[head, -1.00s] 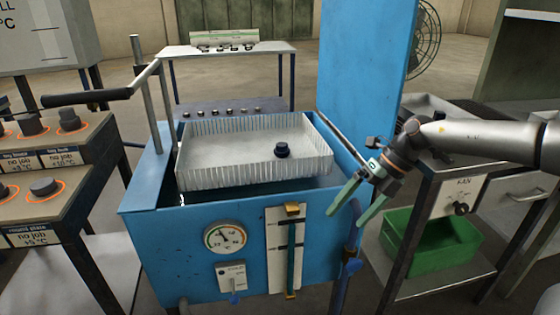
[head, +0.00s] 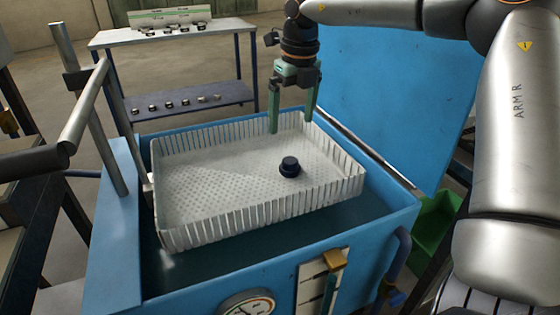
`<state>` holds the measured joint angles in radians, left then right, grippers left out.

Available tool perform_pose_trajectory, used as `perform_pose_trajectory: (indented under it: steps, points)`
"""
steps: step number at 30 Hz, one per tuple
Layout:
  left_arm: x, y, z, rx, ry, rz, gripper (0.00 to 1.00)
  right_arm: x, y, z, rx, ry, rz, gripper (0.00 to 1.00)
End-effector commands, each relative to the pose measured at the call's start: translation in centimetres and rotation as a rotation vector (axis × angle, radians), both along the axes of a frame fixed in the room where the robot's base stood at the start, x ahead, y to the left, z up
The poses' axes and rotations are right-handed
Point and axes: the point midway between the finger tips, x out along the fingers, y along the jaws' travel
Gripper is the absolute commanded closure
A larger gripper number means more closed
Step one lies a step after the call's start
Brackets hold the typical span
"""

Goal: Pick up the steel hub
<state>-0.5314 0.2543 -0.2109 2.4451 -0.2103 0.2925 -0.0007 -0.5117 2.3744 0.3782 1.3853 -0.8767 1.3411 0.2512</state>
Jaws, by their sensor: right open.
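The steel hub (head: 290,167) is a small dark blue-black stepped round piece. It sits on the perforated floor of the white basket (head: 205,185), right of its middle. My right gripper (head: 291,127) points down over the back part of the basket, with its two green fingers spread apart and nothing between them. In the picture its fingertips are just above and behind the hub, apart from it. My left gripper is not in view.
The basket sits in a blue tank (head: 120,215) holding dark liquid. A raised blue lid (head: 400,110) stands at the right rear. A lever handle (head: 85,115) and posts rise at the left. A two-level table (head: 170,37) with small parts stands behind.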

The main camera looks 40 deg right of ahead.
Motion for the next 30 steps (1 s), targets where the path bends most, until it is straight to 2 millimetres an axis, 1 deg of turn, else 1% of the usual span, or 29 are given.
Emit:
perform_pose_trajectory:
  steps: [1,4,6,8,9,12,17,20,27,30]
  points:
    - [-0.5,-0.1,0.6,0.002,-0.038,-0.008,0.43,0.0,0.0,-0.9,0.001,0.004,0.000,0.01]
    - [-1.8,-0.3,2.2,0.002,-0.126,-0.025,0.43,0.1,0.0,-2.3,0.002,0.004,0.000,0.01]
    - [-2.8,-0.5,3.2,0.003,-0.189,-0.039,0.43,0.3,0.0,-3.7,0.002,0.006,0.001,0.01]
    - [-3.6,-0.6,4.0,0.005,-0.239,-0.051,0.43,0.4,0.0,-4.5,0.002,0.003,0.001,0.01]
    - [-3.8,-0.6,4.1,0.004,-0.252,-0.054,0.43,0.4,0.0,-5.1,0.002,0.004,0.000,0.01]
    - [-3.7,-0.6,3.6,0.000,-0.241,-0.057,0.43,0.6,0.0,-6.2,0.002,0.002,0.000,0.01]
    - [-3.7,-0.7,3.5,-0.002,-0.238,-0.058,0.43,0.7,-0.1,-6.9,0.001,0.001,0.000,0.01]
    - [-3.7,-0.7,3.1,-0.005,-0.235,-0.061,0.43,0.6,-0.1,-7.7,0.002,0.003,0.001,0.01]
    - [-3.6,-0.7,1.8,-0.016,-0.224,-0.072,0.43,0.5,-0.2,-11.4,0.001,0.004,0.000,0.01]
    - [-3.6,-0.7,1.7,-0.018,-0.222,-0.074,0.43,0.7,-0.2,-12.0,0.002,0.001,0.000,0.01]
